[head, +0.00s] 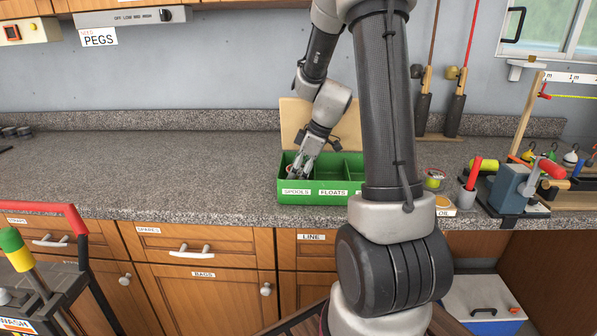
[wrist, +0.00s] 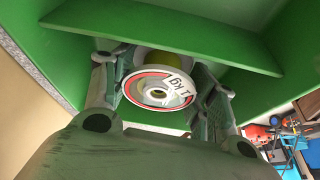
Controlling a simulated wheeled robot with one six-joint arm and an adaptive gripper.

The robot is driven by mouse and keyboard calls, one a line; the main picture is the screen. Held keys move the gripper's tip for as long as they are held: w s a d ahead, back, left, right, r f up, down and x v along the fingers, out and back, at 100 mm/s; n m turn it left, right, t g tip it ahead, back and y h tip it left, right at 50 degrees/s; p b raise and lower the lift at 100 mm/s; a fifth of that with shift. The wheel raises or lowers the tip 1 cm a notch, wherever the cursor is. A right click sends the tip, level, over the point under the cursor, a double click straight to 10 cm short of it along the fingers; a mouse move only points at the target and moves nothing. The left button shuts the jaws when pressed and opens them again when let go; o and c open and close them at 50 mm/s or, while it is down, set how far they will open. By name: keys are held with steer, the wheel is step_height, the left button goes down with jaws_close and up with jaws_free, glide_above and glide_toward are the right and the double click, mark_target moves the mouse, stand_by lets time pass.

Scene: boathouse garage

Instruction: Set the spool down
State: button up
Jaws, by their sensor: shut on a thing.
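My gripper (head: 300,165) reaches down into the left compartment of a green divided box (head: 322,197) on the counter. That compartment carries a SPOOLS label, and the one beside it reads FLOATS. In the wrist view my gripper (wrist: 160,95) is shut on a spool (wrist: 158,90), with one finger on each side. The spool has a white round face with a red ring, a centre hole and the print "1 kg". The green walls surround it in the wrist view. Whether the spool touches the compartment floor I cannot tell. In the head view the spool is mostly hidden.
A speckled grey counter (head: 150,172) is clear to the left of the box. A tan board (head: 295,115) stands behind the box. My arm hides the box's right end. Right of it are a blue vise (head: 510,187), an OIL-labelled item (head: 443,210) and several small tools.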

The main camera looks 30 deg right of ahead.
steer(key=shift+f, duration=0.5)
steer(key=shift+f, duration=0.2)
steer(key=o, duration=1.1)
steer(key=v, duration=1.2)
steer(key=shift+a, duration=0.1)
steer(key=shift+c, duration=0.4)
jaws_close()
stand_by(0.4)
